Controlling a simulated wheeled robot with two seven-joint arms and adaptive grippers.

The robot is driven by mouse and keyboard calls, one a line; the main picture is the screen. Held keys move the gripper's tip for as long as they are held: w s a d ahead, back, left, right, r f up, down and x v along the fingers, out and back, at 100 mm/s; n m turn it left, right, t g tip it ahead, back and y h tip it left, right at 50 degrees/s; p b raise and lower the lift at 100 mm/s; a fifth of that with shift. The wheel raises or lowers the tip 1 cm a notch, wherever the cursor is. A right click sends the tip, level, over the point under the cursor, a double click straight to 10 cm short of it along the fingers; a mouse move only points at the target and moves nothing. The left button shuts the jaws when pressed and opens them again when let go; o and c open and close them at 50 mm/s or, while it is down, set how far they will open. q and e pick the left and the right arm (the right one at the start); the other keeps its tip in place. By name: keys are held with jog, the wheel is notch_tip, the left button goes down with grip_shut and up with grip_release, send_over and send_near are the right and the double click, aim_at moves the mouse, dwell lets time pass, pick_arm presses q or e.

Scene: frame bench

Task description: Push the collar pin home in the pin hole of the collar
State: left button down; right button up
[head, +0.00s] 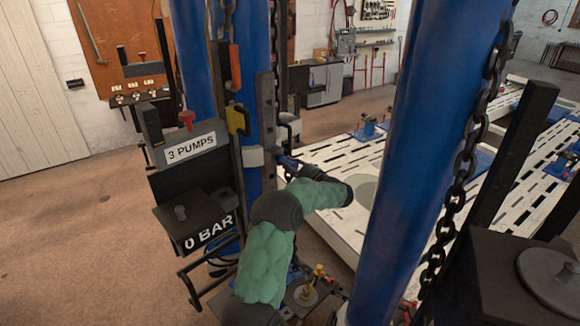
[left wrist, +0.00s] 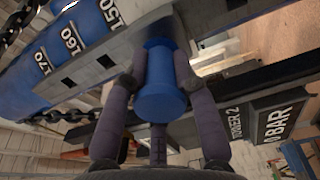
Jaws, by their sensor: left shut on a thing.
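The collar pin, with a blue flanged head (left wrist: 161,100), is between the two fingers of my left gripper (left wrist: 158,82) in the left wrist view. The fingers are shut on it. Its far end points at a grey metal part in front of a blue post; the tip and the pin hole are hidden, so I cannot tell how deep it sits. In the head view my left gripper (head: 287,163) is small and dark beside the rack's upright, with a bit of blue showing. A light grey block (head: 253,157) there may be the collar. My right gripper is not in view.
A thick blue post (head: 425,130) with a hanging chain (head: 480,110) stands right of my arm. A pump console (head: 190,147) marked "3 PUMPS" stands left. A pale slotted bench (head: 330,215) lies behind. The floor at left is clear.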

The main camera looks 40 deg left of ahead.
pick_arm(q)
jog(key=shift+a, duration=0.55)
jog(key=c, duration=0.9)
grip_release()
jog(key=shift+d, duration=0.1)
jog(key=d, duration=0.7)
jog(key=shift+s+d, duration=0.25)
jog(key=shift+d, duration=0.15)
